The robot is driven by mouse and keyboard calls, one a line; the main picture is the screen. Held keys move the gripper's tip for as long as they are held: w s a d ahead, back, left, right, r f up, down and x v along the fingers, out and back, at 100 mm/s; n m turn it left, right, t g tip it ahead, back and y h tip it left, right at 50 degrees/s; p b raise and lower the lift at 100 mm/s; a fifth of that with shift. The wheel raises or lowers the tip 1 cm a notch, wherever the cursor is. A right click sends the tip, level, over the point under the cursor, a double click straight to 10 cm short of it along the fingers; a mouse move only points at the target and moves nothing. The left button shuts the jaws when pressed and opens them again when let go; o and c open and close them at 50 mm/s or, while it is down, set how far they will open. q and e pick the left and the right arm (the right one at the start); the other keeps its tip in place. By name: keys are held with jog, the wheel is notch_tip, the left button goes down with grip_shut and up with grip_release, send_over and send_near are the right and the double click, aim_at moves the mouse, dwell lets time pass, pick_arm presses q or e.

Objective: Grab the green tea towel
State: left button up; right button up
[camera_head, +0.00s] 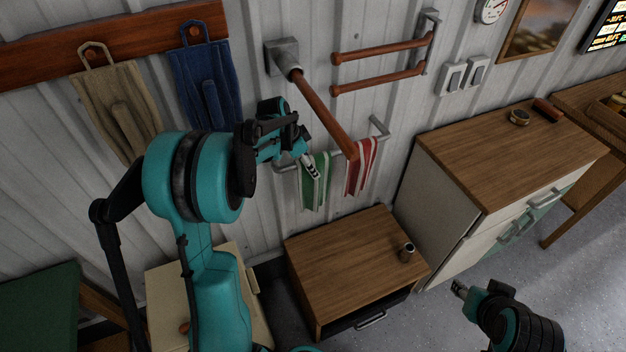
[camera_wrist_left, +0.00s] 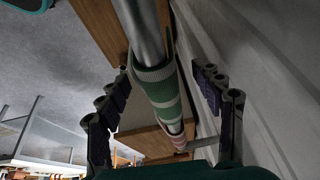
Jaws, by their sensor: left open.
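The green tea towel (camera_head: 316,188), green with white stripes, hangs folded over a grey metal wall rail (camera_head: 379,127). In the left wrist view, the green tea towel (camera_wrist_left: 158,92) wraps the rail and lies between the spread fingers of my left gripper (camera_wrist_left: 162,80). A gap shows on each side of it. In the head view my left gripper (camera_head: 306,163) is at the towel's upper left, partly covering its top. My right gripper (camera_head: 461,289) is at the lower right, far from the towel; its finger opening is unclear.
A red-and-white towel (camera_head: 361,168) hangs to the right on the same rail. A wooden bar (camera_head: 322,112) juts out from the wall above the rail. A low wooden-topped cabinet (camera_head: 340,262) with a small cylinder (camera_head: 407,252) stands below.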

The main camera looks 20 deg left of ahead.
pick_arm(q)
jog(key=shift+x, duration=0.8)
jog(key=shift+r, duration=0.15)
jog(key=shift+c, duration=1)
grip_shut()
